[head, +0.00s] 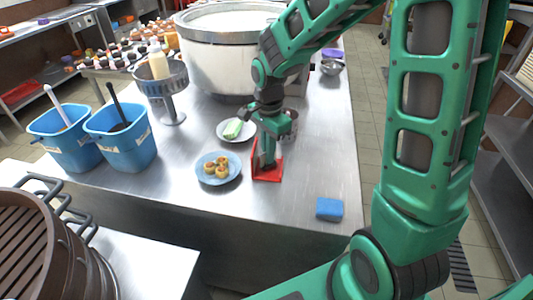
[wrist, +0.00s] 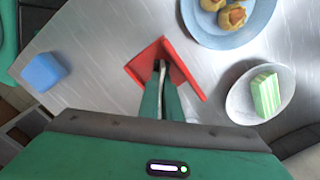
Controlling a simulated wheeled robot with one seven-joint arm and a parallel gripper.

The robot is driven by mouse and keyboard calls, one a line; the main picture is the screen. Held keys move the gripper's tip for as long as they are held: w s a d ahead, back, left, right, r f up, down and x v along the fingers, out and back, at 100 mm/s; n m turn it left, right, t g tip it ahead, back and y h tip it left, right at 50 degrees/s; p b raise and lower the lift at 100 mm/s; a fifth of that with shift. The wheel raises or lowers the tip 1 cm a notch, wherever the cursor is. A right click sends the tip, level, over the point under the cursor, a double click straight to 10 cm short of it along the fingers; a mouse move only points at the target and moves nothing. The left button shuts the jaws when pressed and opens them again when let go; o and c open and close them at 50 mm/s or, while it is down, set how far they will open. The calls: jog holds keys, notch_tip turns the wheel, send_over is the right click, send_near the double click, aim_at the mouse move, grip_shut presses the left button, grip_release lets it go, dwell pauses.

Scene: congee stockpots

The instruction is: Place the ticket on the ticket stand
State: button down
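The ticket stand is a red, angled piece (head: 267,172) on the steel counter, and it also shows in the wrist view (wrist: 140,66). My gripper (head: 267,160) points down right over the stand. In the wrist view, its two green fingers (wrist: 161,90) are close together with a thin pale strip, seen edge-on, between them. This strip looks like the ticket (wrist: 161,72), and its upper end lies over the red stand. I cannot tell whether the ticket touches the stand. In the head view the fingers and stand hide the ticket.
A blue plate of pastries (head: 219,168) and a white plate with a green-and-white block (head: 233,130) stand close by. A blue sponge-like block (head: 329,208) lies near the counter edge. Blue tubs (head: 122,140) are at left, a big stockpot (head: 215,60) behind.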

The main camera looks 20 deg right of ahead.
jog(key=shift+f, duration=0.25)
jog(key=c, duration=2)
grip_release()
notch_tip(320, 180, up, 12)
jog(key=s+d+r+n, duration=0.1)
jog(key=s+d+n, duration=0.2)
jog(key=s+d, duration=0.85)
jog(key=s+d+n, duration=0.1)
jog(key=s, duration=0.3)
jog(key=s+d+f+n, duration=0.1)
jog(key=s+d+n, duration=0.1)
jog(key=s, duration=0.3)
jog(key=s+d+f+n, duration=0.1)
jog(key=s+d+n, duration=0.1)
jog(key=s, duration=0.2)
jog(key=shift+s+d+f, duration=0.15)
jog(key=shift+s+d, duration=0.05)
jog(key=shift+s, duration=0.15)
